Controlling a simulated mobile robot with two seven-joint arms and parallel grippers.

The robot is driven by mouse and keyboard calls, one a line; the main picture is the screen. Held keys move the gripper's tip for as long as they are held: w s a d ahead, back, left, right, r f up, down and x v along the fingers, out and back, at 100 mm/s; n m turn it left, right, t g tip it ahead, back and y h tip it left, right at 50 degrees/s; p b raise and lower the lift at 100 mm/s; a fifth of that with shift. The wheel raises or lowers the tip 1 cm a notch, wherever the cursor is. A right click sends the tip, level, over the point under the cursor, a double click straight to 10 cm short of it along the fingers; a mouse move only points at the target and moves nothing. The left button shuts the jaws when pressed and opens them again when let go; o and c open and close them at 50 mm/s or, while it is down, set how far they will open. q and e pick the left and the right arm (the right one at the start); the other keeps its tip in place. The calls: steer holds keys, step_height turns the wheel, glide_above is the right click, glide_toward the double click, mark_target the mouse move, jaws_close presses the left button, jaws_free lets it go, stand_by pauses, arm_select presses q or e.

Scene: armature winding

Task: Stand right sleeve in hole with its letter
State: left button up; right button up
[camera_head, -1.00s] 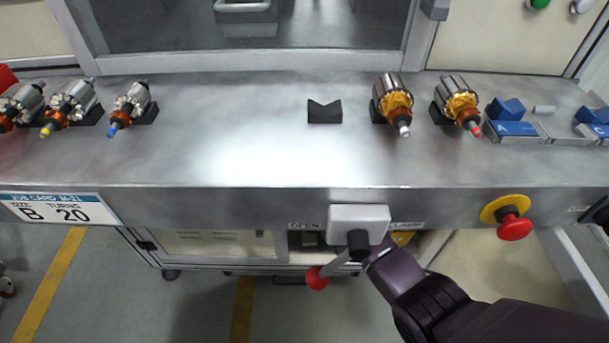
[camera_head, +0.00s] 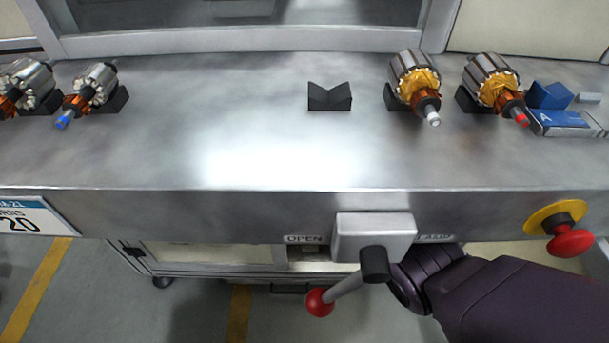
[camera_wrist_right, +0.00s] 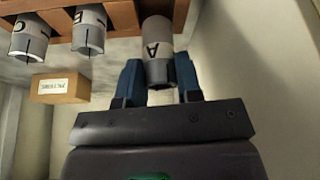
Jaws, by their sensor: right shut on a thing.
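In the right wrist view, my right gripper (camera_wrist_right: 159,70) has blue fingers on both sides of a grey sleeve (camera_wrist_right: 158,48) marked A and is shut on it. The sleeve's dark open end faces the gripper. Its far end meets a brown wooden rack (camera_wrist_right: 122,16); I cannot tell whether it sits in a hole. Two more grey lettered sleeves, the middle one (camera_wrist_right: 89,30) and the left one (camera_wrist_right: 30,38), stand at the rack; their letters are hard to read. In the head view only my right arm shows below the bench; its hand is hidden. My left gripper is out of view.
A small block with a white label (camera_wrist_right: 60,88) lies left of the gripper. A pale wall (camera_wrist_right: 255,70) rises close on the right. In the head view, a lever with a red ball (camera_head: 320,302) and a red stop button (camera_head: 571,241) stick out from the bench front (camera_head: 180,212).

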step_height(320, 180, down, 4)
steer(key=shift+s+d+f+b, duration=0.1)
steer(key=shift+f+b, duration=0.1)
steer(key=shift+b, duration=0.35)
steer(key=shift+c, duration=0.3)
steer(key=shift+r, duration=0.35)
steer(key=shift+f, duration=0.2)
steer(key=o, duration=1)
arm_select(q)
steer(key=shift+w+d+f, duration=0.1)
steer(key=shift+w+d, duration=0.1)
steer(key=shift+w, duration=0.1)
